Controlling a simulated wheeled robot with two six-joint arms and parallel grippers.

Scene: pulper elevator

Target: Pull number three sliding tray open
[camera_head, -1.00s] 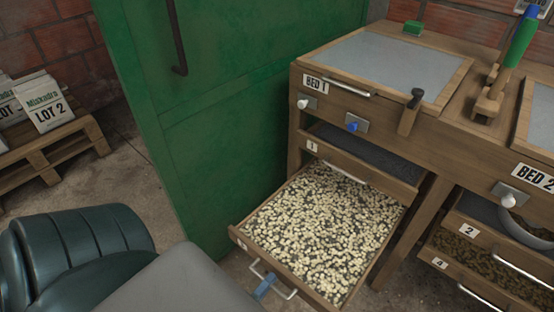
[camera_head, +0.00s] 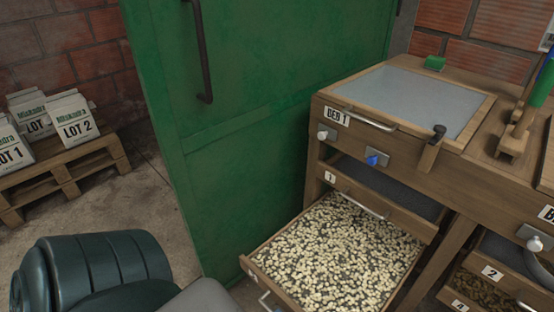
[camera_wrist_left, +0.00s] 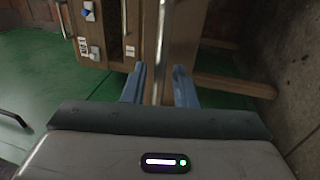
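The lower tray (camera_head: 332,253) under BED 1 is pulled out and full of pale beans. The number on its front label (camera_head: 251,272) is too small to read. Its metal handle (camera_head: 265,301) is cut by the bottom edge of the head view. In the left wrist view, my left gripper (camera_wrist_left: 159,86) has its two blue fingers apart. A metal handle bar (camera_wrist_left: 162,45) runs between them; I cannot tell whether they touch it. The tray marked 1 (camera_head: 375,207) above is shut. My right gripper is not in view.
A green door (camera_head: 245,120) stands left of the wooden bed cabinet (camera_head: 330,152). Trays marked 2 (camera_head: 492,272) and 4 (camera_head: 459,306) are at lower right. Concrete floor (camera_head: 160,210) is clear between pallet and door.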

